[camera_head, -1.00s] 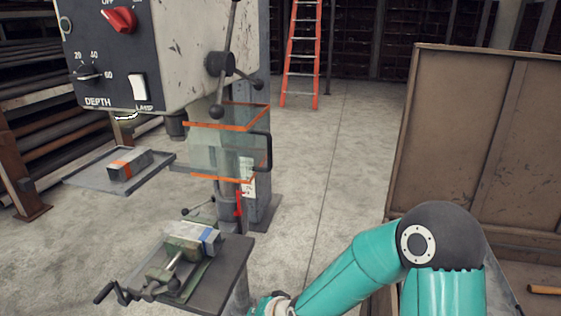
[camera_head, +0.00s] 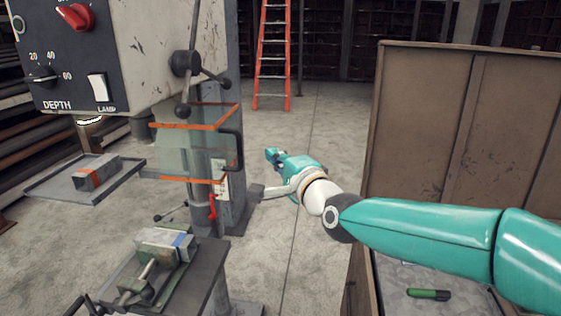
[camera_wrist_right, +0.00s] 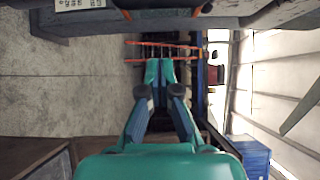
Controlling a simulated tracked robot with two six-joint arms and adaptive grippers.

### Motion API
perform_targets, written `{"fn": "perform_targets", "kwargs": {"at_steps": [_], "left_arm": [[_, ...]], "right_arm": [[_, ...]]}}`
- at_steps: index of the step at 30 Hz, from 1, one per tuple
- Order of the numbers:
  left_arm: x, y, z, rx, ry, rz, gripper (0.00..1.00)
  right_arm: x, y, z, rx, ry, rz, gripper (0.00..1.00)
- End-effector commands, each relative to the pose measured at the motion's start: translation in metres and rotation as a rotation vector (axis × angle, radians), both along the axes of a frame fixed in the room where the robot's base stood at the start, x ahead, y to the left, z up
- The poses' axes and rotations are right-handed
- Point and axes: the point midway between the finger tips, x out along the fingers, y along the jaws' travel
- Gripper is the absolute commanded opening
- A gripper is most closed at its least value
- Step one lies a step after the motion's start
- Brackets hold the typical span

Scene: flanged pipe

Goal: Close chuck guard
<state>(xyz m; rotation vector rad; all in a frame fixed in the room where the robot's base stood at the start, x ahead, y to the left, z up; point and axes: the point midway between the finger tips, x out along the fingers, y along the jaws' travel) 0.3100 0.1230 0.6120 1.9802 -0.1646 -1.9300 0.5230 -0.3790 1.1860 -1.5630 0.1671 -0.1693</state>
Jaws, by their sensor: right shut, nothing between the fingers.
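The chuck guard (camera_head: 188,154) is a clear panel with orange edges, hanging beside the drill press column in the head view. It stands swung out to the right of the spindle. Its black handle (camera_head: 239,150) is on its right side. My right gripper (camera_head: 271,154) is just to the right of the handle in the picture, apart from it and empty. In the right wrist view the gripper's fingers (camera_wrist_right: 160,70) are together with nothing between them. A dark part with orange bits crosses the top of that view; I cannot tell if it is the guard. My left gripper is out of view.
The drill press head (camera_head: 140,50) is at upper left, a vise (camera_head: 165,245) on its table below. A grey tray (camera_head: 60,188) with a metal block is at left. A brown cabinet (camera_head: 470,130) stands at right. Open floor and an orange ladder (camera_head: 272,50) lie behind.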

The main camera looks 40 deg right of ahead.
Motion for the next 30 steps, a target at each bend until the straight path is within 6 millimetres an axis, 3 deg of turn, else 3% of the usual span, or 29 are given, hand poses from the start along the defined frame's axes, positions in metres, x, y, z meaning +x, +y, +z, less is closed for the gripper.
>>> {"fn": "perform_targets", "kwargs": {"at_steps": [7,12,16,30], "left_arm": [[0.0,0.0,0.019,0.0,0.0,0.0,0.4],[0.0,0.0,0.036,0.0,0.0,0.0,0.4],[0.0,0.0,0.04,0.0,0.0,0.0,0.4],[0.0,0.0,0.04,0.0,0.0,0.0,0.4]], "right_arm": [[0.052,-0.011,0.001,0.0,0.005,0.0,0.0],[0.047,0.016,0.003,0.002,0.003,0.005,0.0],[0.045,0.026,0.001,0.0,0.002,0.003,0.0],[0.044,0.029,-0.001,-0.001,0.001,-0.001,0.0]]}}
